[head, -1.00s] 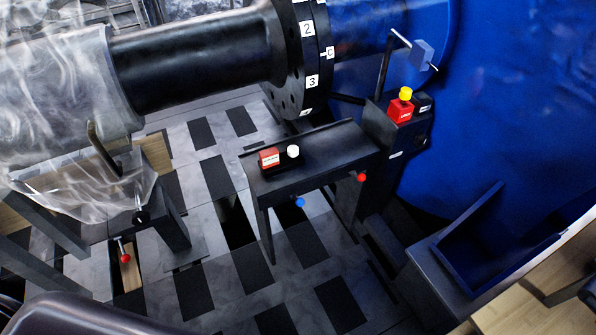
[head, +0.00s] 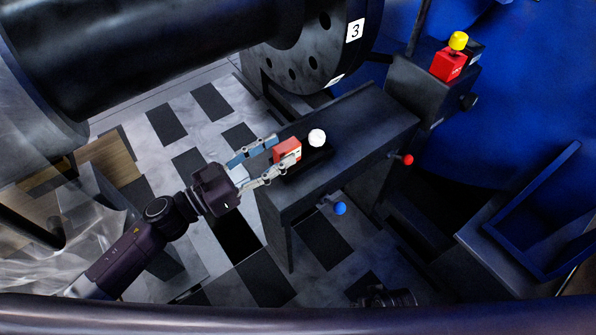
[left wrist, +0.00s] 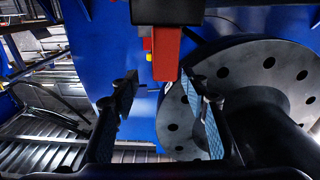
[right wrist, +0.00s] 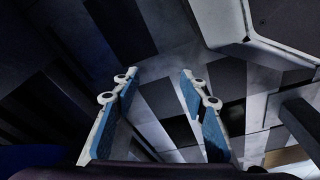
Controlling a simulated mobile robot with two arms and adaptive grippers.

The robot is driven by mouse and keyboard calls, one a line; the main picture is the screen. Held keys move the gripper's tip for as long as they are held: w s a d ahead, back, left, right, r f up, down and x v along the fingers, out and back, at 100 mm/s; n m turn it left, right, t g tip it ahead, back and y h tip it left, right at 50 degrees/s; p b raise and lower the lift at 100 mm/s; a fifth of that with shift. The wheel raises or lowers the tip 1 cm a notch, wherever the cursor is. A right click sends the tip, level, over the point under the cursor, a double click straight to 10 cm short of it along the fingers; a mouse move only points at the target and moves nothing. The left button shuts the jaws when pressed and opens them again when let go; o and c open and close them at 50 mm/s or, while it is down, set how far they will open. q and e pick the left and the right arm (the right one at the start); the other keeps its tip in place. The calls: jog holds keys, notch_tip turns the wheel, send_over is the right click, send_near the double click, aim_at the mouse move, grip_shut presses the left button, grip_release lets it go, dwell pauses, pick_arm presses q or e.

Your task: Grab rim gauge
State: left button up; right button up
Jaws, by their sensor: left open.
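A small red block with a pale label (head: 287,149), which I take to be the rim gauge, sits on the black bench's left end. It shows as a red bar in the left wrist view (left wrist: 166,55). My left gripper (head: 284,150) is open, with its fingers reaching to either side of the red block. In the left wrist view the open fingers (left wrist: 160,82) have the block's end between them; contact cannot be told. My right gripper (right wrist: 158,76) is open and empty above the dark floor in the right wrist view.
The black bench (head: 350,140) also carries a white knob (head: 317,138) beside the block. Blue (head: 340,208) and red (head: 407,160) knobs stick out from its front. A red box with a yellow top (head: 450,64) stands behind, and a large black flange (head: 300,50) hangs above.

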aim_at(275, 158)
pick_arm(q)
jog(key=f, duration=0.1)
jog(key=a+f, duration=0.1)
jog(key=f, duration=0.1)
jog(key=shift+m+y, duration=0.3)
jog(key=shift+w+d, duration=0.15)
jog(key=shift+w, duration=0.2)
jog(key=x, duration=0.6)
jog(key=shift+w+d+r+b, duration=0.1)
jog(key=shift+d+r+b, duration=0.1)
jog(key=shift+d+b, duration=0.2)
grip_shut()
pick_arm(e)
jog(key=shift+w+r, duration=0.3)
jog(key=shift+w, duration=0.35)
jog(key=shift+w+r, duration=0.25)
jog(key=shift+w, duration=0.35)
pick_arm(q)
jog(key=shift+r, duration=0.2)
